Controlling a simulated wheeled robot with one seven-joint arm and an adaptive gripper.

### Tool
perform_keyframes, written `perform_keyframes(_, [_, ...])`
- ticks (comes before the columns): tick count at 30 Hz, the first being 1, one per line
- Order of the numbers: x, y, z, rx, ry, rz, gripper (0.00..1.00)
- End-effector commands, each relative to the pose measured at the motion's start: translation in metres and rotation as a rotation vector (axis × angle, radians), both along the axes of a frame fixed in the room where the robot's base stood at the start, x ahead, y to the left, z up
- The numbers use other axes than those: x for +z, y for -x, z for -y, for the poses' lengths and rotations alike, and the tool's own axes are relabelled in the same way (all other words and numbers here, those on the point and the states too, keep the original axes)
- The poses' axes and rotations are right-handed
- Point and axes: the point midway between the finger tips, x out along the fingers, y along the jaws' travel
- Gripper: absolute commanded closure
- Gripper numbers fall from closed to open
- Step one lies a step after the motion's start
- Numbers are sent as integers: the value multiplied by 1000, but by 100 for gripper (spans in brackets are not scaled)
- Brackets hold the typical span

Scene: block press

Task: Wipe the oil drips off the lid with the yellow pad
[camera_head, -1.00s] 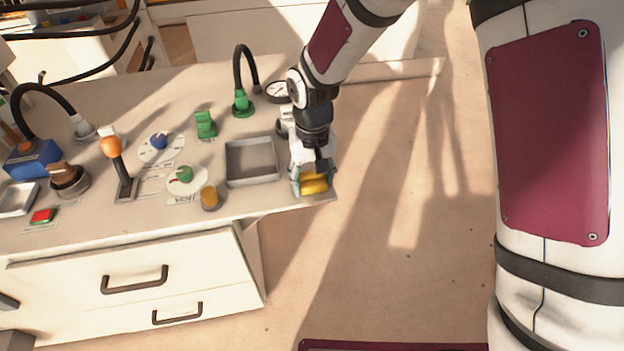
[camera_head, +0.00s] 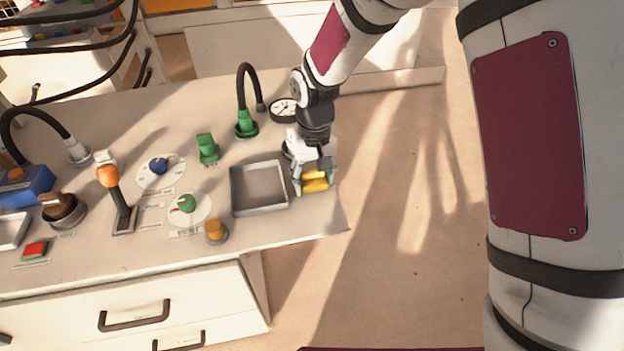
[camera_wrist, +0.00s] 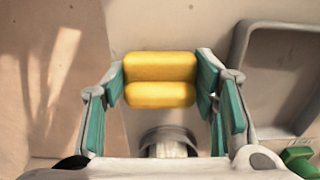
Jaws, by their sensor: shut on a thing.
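My gripper (camera_head: 314,176) is shut on the yellow pad (camera_head: 317,186) above the right end of the worktop. In the wrist view the pad (camera_wrist: 160,67) is two rounded yellow rolls between the green-lined fingers. Whether the pad touches the worktop I cannot tell. I cannot make out a lid or oil drips in either view.
A shallow grey tray (camera_head: 234,189) lies just left of my gripper. A gauge (camera_head: 284,109) and a green-based black hose (camera_head: 246,125) stand behind. The worktop's right edge is close.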

Motion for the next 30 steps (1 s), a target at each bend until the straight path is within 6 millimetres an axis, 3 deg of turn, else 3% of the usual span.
perform_keyframes(2, [21,1,1,0,-1,4,82])
perform_keyframes(18, [67,5,8,-2,-1,2,82])
perform_keyframes(30, [78,6,10,-3,0,1,82])
